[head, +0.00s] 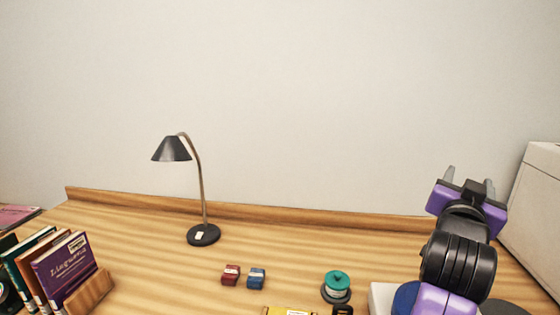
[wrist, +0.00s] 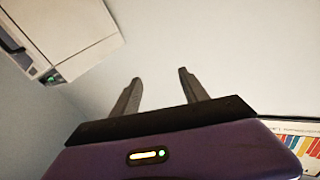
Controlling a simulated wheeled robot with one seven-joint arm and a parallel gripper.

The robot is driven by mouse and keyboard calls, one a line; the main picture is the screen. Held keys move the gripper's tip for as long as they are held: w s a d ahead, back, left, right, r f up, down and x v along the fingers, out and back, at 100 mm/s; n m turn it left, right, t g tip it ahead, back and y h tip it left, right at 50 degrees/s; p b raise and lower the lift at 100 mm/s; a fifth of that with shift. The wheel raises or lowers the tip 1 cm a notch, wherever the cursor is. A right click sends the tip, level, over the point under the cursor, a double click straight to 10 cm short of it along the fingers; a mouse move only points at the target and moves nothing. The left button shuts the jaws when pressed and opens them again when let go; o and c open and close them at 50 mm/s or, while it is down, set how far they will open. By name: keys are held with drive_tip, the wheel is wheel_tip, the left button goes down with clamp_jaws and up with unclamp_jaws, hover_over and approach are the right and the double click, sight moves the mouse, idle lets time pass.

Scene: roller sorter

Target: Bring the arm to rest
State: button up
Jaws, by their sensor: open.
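My gripper (head: 469,180) is raised at the right of the head view, above the right part of the wooden desk. Its purple body and two grey fingers point up and away, toward the wall. In the wrist view my gripper (wrist: 160,85) shows its two fingers spread apart with nothing between them. It touches nothing that I can see. The black and purple arm links below it hide part of the desk's right side.
A white boxy machine (head: 535,215) stands right of my gripper. A black lamp (head: 172,149), a red block (head: 231,275), a blue block (head: 256,279), a teal-topped spool (head: 337,283) and several books (head: 62,262) are on the desk (head: 130,225). The desk's middle back is clear.

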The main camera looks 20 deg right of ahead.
drive_tip(key=w+a+f+n+t+y, duration=0.15)
drive_tip(key=a+n+t+y, duration=0.25)
drive_tip(key=a+n+t, duration=0.4)
drive_tip(key=w+a+f+n+t+y, duration=0.1)
drive_tip(key=a+f+n+t+y, duration=0.1)
drive_tip(key=a+n+t+y, duration=0.5)
drive_tip(key=s+a+f+n+g+y, duration=0.2)
drive_tip(key=s+a+f+y, duration=0.15)
drive_tip(key=a+f, duration=0.45)
drive_tip(key=s+a+f+g, duration=0.2)
drive_tip(key=s+a+f, duration=0.2)
drive_tip(key=s+f, duration=0.2)
drive_tip(key=s+a+f+m+g+y, duration=0.1)
drive_tip(key=s+a+f, duration=0.3)
drive_tip(key=s, duration=0.7)
drive_tip(key=s+a+f+m+g+y, duration=0.1)
drive_tip(key=s+a+f+g, duration=0.2)
drive_tip(key=s+f, duration=0.5)
drive_tip(key=shift+s+a+g, duration=0.4)
drive_tip(key=shift+s+a, duration=0.25)
drive_tip(key=shift+y, duration=0.25)
